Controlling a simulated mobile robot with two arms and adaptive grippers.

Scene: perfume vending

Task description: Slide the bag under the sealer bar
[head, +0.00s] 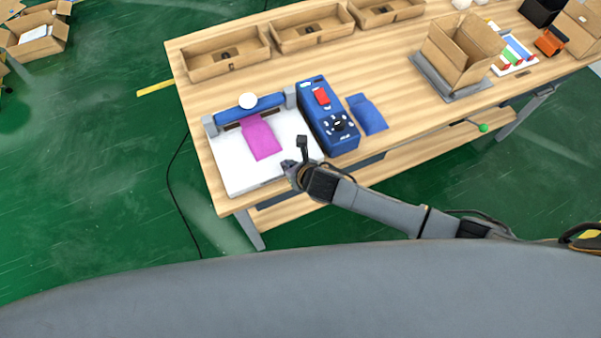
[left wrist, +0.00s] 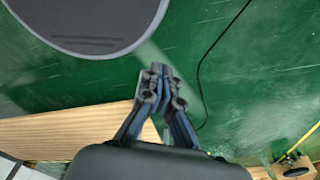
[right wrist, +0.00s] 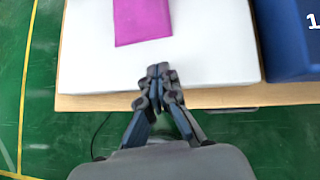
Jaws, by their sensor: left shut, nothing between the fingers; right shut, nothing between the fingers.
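The magenta bag (head: 262,138) lies flat on the white plate (head: 233,176) of the sealer. Its far edge is at the blue sealer bar (head: 268,102); I cannot tell whether it is beneath. The bag also shows in the right wrist view (right wrist: 142,20). My right gripper (head: 288,166) is shut and empty near the plate's front edge, apart from the bag. Its closed fingertips (right wrist: 158,72) show in the right wrist view, nearer than the bag's near edge. My left gripper (left wrist: 163,78) is shut and empty in the left wrist view; it is out of the head view.
A blue control box (head: 328,125) stands right of the plate, with a blue pouch (head: 367,114) beside it. Several cardboard trays (head: 226,62) line the back of the wooden table (head: 405,110). An open carton (head: 455,62) stands farther right. The table between pouch and carton is mostly clear.

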